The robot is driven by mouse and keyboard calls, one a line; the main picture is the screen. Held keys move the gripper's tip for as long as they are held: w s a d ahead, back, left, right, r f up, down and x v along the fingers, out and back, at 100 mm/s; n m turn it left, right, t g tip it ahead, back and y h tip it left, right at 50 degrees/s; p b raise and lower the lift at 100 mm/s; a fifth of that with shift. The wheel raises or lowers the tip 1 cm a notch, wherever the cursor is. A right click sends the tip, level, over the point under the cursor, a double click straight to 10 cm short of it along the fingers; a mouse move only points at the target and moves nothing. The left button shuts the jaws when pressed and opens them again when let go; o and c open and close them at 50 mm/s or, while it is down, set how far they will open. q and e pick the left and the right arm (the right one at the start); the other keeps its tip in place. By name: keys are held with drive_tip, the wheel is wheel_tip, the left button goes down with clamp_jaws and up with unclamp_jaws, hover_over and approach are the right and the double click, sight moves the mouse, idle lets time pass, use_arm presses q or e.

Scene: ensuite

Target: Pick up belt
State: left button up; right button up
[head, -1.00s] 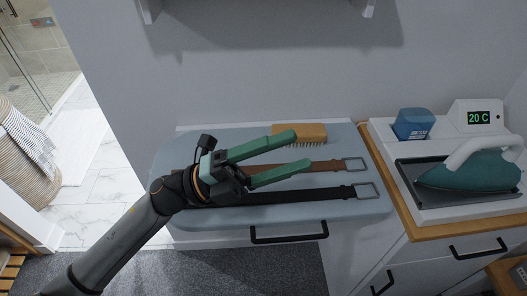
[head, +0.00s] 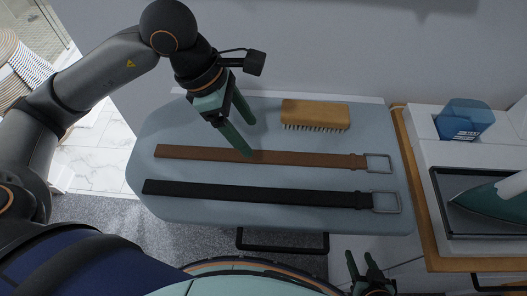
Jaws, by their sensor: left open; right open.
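A brown belt (head: 300,158) and a black belt (head: 270,193) lie straight and roughly parallel on the grey-blue padded board (head: 160,125). Each has a square metal buckle at its right end. The brown belt is the farther one. My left gripper (head: 248,138) is open and points down at the brown belt's left-middle part, with one green fingertip overlapping the belt in the picture. I cannot tell whether it touches. Nothing is between its fingers. My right gripper (head: 362,262) is open and empty at the bottom, in front of the board and apart from both belts.
A wooden brush (head: 315,114) lies bristles forward behind the brown belt, right of my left gripper. A blue container (head: 464,119) and a green iron (head: 500,197) stand on the white unit at right. A wall is behind the board. A dark handle (head: 283,248) sits at the front.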

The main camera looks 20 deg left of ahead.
sight(266, 156)
use_arm(q)
drive_tip(key=x, duration=0.7)
drive_tip(key=shift+w+d+f+p, duration=0.1)
drive_tip(key=shift+w+f+p, duration=0.15)
drive_tip(key=shift+p, duration=0.1)
drive_tip(key=shift+c, duration=0.2)
clamp_jaws()
